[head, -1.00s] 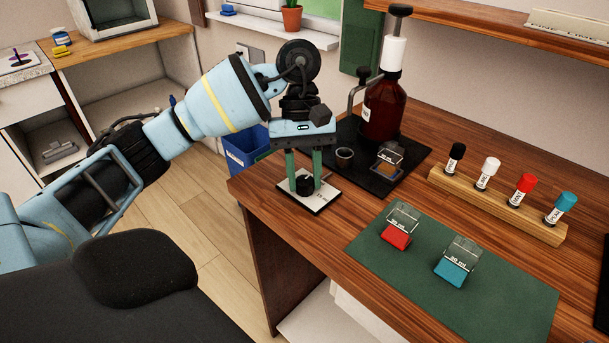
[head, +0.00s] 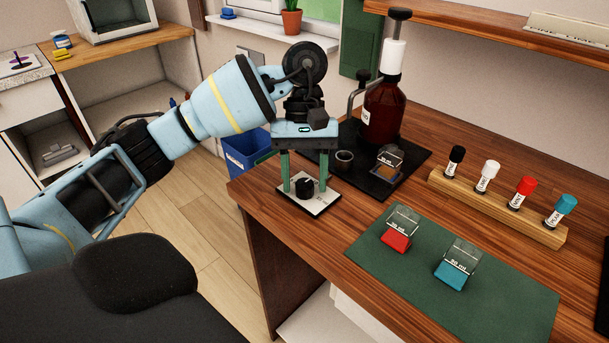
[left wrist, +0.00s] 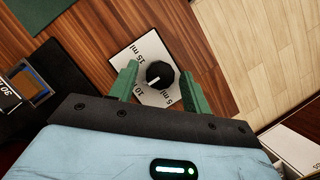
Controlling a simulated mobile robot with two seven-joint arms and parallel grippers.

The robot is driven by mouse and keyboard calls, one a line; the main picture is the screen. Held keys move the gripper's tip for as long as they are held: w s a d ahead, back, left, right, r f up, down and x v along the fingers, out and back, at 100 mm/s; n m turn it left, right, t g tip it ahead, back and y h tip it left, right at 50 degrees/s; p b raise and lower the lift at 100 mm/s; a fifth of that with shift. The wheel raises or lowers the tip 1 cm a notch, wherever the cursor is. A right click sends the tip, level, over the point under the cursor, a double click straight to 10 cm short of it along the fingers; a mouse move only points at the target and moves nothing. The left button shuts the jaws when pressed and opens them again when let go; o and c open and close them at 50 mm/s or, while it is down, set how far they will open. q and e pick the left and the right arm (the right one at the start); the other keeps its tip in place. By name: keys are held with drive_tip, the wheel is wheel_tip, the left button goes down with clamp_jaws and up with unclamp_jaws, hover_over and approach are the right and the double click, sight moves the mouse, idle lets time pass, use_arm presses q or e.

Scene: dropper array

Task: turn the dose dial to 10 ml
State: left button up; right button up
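The dose dial is a black round knob (head: 304,188) on a white plate (head: 322,203) at the table's left corner. In the left wrist view the knob (left wrist: 160,75) has a white pointer mark aimed at the lower left, toward the printed "10". The plate (left wrist: 146,46) also shows "15 ml" and "5 ml". My left gripper (head: 304,180) points down over the plate, its green fingers open on both sides of the knob with gaps. It also shows in the left wrist view (left wrist: 162,85). My right gripper is out of view.
A brown bottle (head: 384,108) with a pump stands on a black mat behind the plate. A rack (head: 490,204) with several capped vials is at the right. A green mat (head: 500,290) holds a red (head: 396,240) and a blue container (head: 451,274).

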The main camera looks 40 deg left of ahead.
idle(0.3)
use_arm(q)
drive_tip(key=p+v, duration=0.1)
drive_tip(key=v, duration=0.5)
drive_tip(key=shift+w+r+p, duration=0.1)
drive_tip(key=shift+r+p, duration=0.1)
drive_tip(key=shift+p, duration=0.1)
drive_tip(key=shift+w+a+r, duration=0.2)
drive_tip(key=shift+a+r, duration=0.05)
drive_tip(key=shift+r, duration=0.35)
drive_tip(key=shift+s+f, duration=0.1)
